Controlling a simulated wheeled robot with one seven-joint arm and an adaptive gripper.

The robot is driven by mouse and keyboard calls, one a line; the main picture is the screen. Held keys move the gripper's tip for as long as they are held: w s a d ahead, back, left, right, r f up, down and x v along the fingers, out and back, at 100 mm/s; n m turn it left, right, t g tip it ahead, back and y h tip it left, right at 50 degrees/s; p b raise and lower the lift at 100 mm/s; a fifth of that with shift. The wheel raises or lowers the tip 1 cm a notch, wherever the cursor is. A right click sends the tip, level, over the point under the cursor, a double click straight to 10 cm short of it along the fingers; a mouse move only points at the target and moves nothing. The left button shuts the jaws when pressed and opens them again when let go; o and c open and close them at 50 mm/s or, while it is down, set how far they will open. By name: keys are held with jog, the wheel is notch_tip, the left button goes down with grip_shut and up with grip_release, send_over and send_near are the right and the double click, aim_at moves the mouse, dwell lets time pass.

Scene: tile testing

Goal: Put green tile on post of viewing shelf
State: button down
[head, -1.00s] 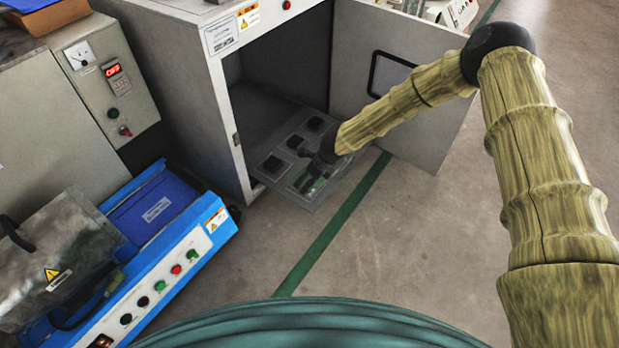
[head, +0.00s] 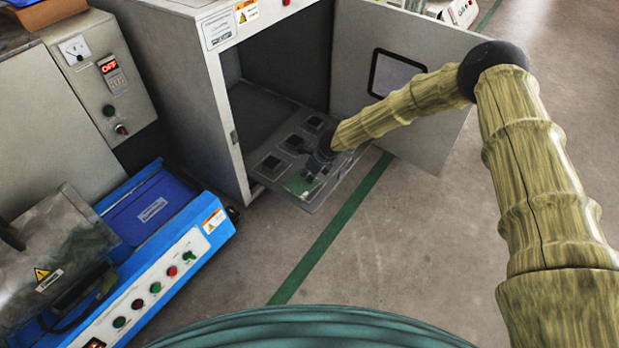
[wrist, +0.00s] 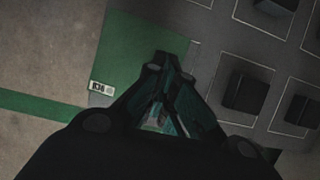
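The green tile (head: 303,182) is a flat square with a small white label near one corner. It is over the front of the grey viewing shelf (head: 313,205), and I cannot tell whether it rests on a post or is slightly above it. In the wrist view the tile (wrist: 133,55) faces me nearly flat. My gripper (wrist: 174,68) points down over its lower right part, fingers close together. They hide that part, and I cannot see whether they hold the tile. In the head view my gripper (head: 314,172) is at the tile's right side. Dark posts (wrist: 245,93) stand in white-outlined squares.
The shelf is in an open grey cabinet, its door (head: 385,75) swung out to the right beside my arm. A blue machine (head: 165,270) with buttons stands at the left. The floor in front, with a green stripe (head: 330,237), is clear.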

jog(key=c, duration=0.9)
grip_release()
jog(key=shift+s+d+f, duration=0.1)
jog(key=shift+s+f, duration=0.35)
jog(key=shift+f, duration=0.25)
jog(key=shift+c, duration=0.2)
jog(key=o, duration=0.9)
jog(key=shift+w+r, duration=0.15)
jog(key=shift+o, duration=0.2)
jog(key=shift+r, duration=0.1)
jog(key=shift+w+r, duration=0.1)
jog(key=shift+d+r+p, duration=0.15)
jog(key=shift+r+p, duration=0.15)
jog(key=shift+r, duration=0.25)
jog(key=p+v, duration=0.4)
jog(key=v, duration=0.6)
jog(key=shift+r, duration=0.35)
jog(key=shift+d, duration=0.1)
